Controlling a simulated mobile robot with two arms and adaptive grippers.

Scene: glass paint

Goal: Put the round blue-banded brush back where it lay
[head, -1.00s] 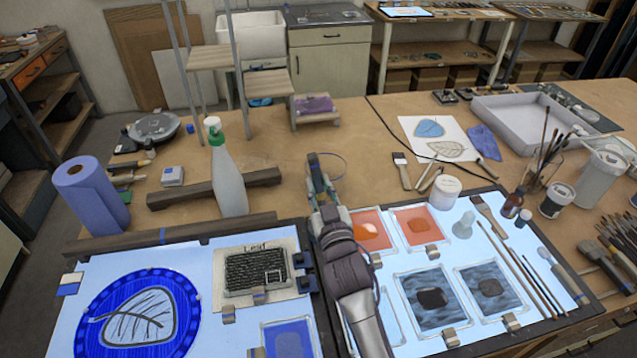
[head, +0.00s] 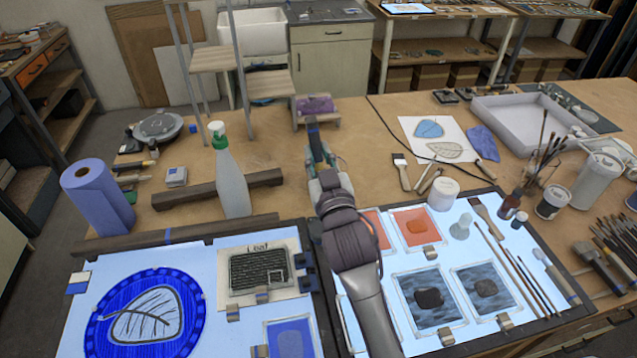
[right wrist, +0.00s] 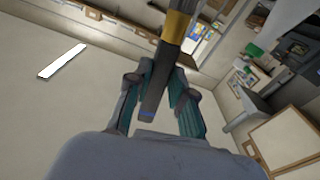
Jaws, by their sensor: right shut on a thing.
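My right gripper (head: 320,160) is raised over the middle of the bench, between the two light panels. In the right wrist view, my right gripper (right wrist: 160,85) is shut on a brush-like thing (right wrist: 174,35). It has a dark shaft, a yellow band and a small blue mark near its lower end between the fingers. My left gripper is not in view.
A spray bottle (head: 231,180) stands left of my gripper. A white jar (head: 443,194) and a flat brush (head: 402,172) are to the right. Several long brushes (head: 515,265) lie on the right light panel (head: 470,330). A brush cup (head: 540,168) stands further right.

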